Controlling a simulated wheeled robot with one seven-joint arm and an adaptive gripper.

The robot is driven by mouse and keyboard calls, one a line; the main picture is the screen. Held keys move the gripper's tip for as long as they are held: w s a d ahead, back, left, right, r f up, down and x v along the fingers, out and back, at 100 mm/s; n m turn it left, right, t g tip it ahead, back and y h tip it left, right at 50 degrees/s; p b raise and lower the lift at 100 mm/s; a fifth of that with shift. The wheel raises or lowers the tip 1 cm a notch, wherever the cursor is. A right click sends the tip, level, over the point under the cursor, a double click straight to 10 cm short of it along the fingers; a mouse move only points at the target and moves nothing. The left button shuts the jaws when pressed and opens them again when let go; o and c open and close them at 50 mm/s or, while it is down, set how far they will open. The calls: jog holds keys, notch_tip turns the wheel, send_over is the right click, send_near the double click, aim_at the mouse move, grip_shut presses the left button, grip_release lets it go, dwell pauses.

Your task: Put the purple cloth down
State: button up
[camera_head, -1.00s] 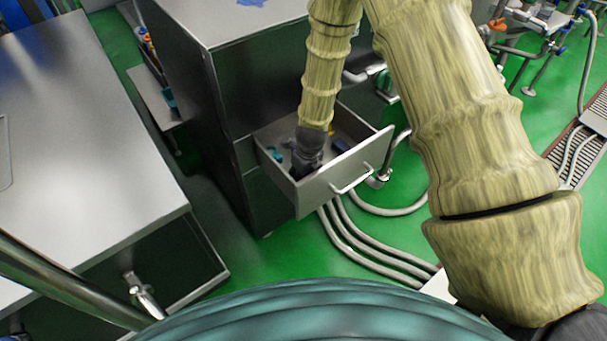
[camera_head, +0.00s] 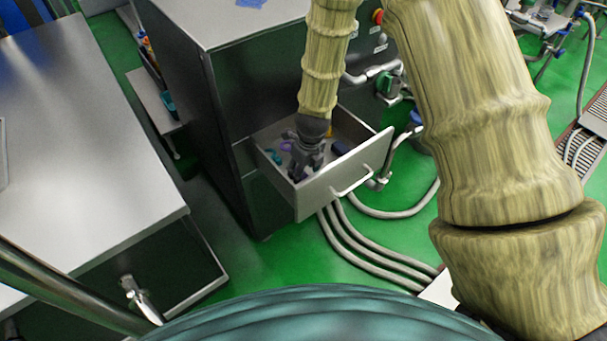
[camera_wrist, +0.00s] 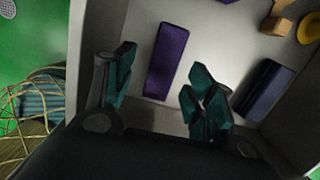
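The purple cloth (camera_wrist: 166,62) shows in the wrist view as a flat, folded-looking rectangle lying on the light drawer floor. In the head view a small purple patch (camera_head: 285,146) shows beside my gripper in the open drawer (camera_head: 330,190). My gripper (camera_wrist: 162,88) is open and empty, with a dark teal finger on each side and a clear gap between them. The cloth lies beyond the fingertips and touches neither finger that I can see. In the head view my gripper (camera_head: 303,168) points down inside the drawer and hides part of its contents.
A dark blue item (camera_wrist: 263,90) lies to the right in the drawer, with a wooden piece (camera_wrist: 284,18) and a yellow round thing (camera_wrist: 310,28) near it. The drawer walls are close around my gripper. A bare grey worktop (camera_head: 80,130) stands at left.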

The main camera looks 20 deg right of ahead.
jog(key=shift+s+d+r, duration=0.1)
jog(key=shift+s+r, duration=0.15)
jog(key=shift+r, duration=1.2)
jog(key=shift+s+d+r, duration=0.1)
jog(key=shift+s+r, duration=0.1)
jog(key=shift+r, duration=1.2)
